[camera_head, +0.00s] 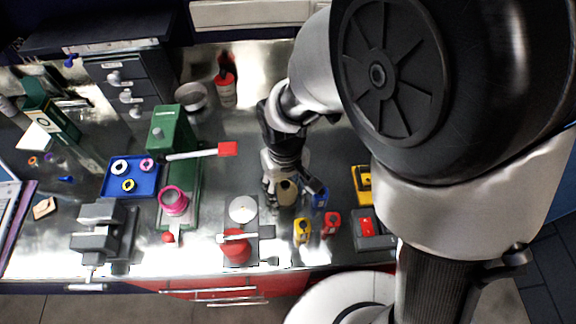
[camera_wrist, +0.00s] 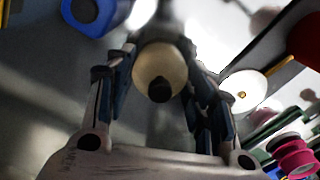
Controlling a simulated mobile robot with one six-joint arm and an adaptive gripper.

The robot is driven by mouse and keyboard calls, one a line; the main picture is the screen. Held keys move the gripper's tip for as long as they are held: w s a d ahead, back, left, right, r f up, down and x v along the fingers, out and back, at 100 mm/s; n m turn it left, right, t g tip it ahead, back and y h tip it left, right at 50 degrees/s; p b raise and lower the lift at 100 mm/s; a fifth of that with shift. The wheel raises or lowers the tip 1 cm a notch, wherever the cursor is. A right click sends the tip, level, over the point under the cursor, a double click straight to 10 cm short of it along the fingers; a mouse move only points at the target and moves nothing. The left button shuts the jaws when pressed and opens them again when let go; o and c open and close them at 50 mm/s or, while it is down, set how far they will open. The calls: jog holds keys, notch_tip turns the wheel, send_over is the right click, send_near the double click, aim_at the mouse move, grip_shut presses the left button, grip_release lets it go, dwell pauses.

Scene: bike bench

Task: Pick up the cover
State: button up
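A cream, round piece with a dark knob (camera_wrist: 160,72), which looks like the cover, sits between the fingers of my gripper (camera_wrist: 160,85) in the wrist view. A grey rounded body adjoins it there. In the head view the cream piece (camera_head: 287,192) shows just below my gripper (camera_head: 284,184), low over the bench. The fingers stand apart on either side of the piece, and no clear contact shows. Whether it rests on something is partly hidden by the gripper.
A white disc (camera_head: 242,209) lies to the left, with a red round pot (camera_head: 236,249) in front. A blue container (camera_head: 320,198), a yellow one (camera_head: 302,232) and a red one (camera_head: 332,223) stand close to the right. A green press (camera_head: 174,140) and blue tray (camera_head: 131,180) are further left.

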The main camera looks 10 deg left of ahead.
jog(key=shift+c, duration=1.4)
